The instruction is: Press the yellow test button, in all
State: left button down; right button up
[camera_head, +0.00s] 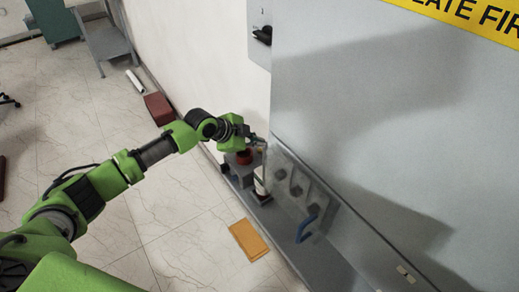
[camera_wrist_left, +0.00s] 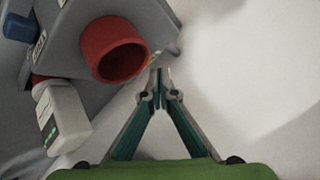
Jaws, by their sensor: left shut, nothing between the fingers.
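My left gripper (camera_head: 262,141) is shut and empty, at the end of the green arm, close to the grey panel. In the left wrist view its fingertips (camera_wrist_left: 158,72) meet beside the edge of a grey box (camera_wrist_left: 72,38) with a red cylinder (camera_wrist_left: 98,42) on it. A small yellowish spot (camera_wrist_left: 155,59) shows right at the fingertips; it is too small to tell whether it is the yellow test button or whether the fingers touch it. No yellow button can be made out in the head view. My right gripper is not in view.
A white device (camera_wrist_left: 60,118) and a blue knob (camera_wrist_left: 17,27) sit by the grey box. A blue handle (camera_head: 307,229) is on the lower panel. A yellow-orange mat (camera_head: 248,240) and a red box (camera_head: 158,108) lie on the floor. The tiled floor at left is mostly clear.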

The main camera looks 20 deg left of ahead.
aim_at(258, 151)
pick_arm(q)
jog(key=shift+f, duration=0.4)
jog(key=shift+f+b, duration=0.45)
jog(key=shift+b, duration=0.05)
dwell(0.6)
jog(key=shift+r, duration=0.1)
jog(key=shift+r+p, duration=0.7)
jog(key=shift+r, duration=0.1)
notch_tip(258, 151, up, 5)
jog(key=p, duration=0.4)
